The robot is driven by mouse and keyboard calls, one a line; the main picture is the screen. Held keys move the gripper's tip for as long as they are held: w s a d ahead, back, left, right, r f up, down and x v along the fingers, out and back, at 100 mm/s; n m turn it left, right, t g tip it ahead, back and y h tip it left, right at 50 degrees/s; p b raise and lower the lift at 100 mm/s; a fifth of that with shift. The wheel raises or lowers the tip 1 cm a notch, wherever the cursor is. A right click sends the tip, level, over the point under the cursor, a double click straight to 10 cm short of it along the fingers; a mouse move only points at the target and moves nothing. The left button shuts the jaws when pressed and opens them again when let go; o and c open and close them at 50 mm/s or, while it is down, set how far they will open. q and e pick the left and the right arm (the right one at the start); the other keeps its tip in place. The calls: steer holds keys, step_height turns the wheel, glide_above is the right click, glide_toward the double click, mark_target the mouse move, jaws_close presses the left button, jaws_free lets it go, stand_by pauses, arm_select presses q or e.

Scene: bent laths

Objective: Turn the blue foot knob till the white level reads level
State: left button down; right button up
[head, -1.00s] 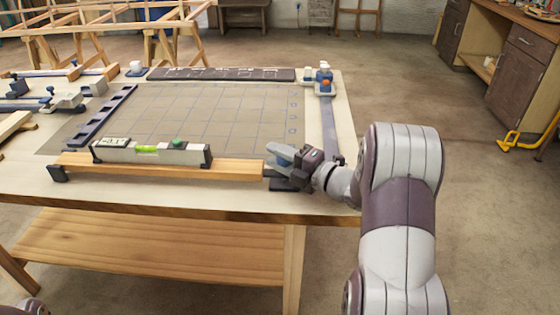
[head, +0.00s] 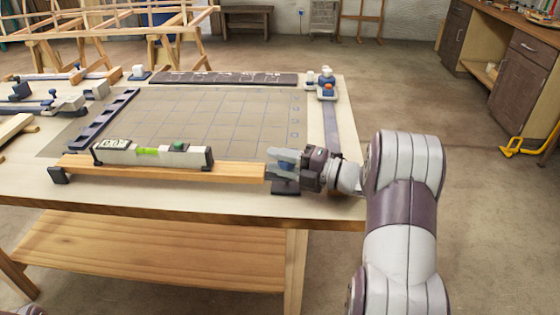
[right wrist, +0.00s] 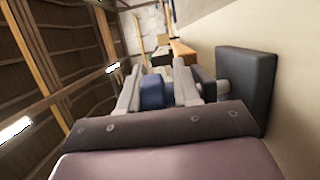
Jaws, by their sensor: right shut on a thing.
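The white level (head: 190,158) lies along the wooden lath (head: 240,172) near the table's front edge. It has a green vial and a small display, which I cannot read clearly. The lath has a dark block (head: 57,175) under its left end and a dark foot (head: 285,187) at its right end. My right gripper (head: 284,161) is at that right end. In the right wrist view its two fingers are shut on the blue foot knob (right wrist: 152,92), one on each side. In the head view the fingers mostly hide the knob. My left gripper is not in view.
A gridded mat (head: 200,115) lies behind the lath, with a dark slotted strip (head: 105,118) at its left and a dark bar (head: 225,78) at its back. Clamps (head: 65,105) lie at the left. A blue-and-white device (head: 327,85) stands at the back right.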

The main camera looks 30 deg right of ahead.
steer(key=o, duration=0.8)
steer(key=shift+w+d+r, duration=0.1)
steer(key=shift+r, duration=0.45)
steer(key=shift+f, duration=0.15)
steer(key=shift+f, duration=0.15)
steer(key=v, duration=1.2)
steer(key=shift+s+d, duration=0.1)
steer(key=shift+s, duration=0.25)
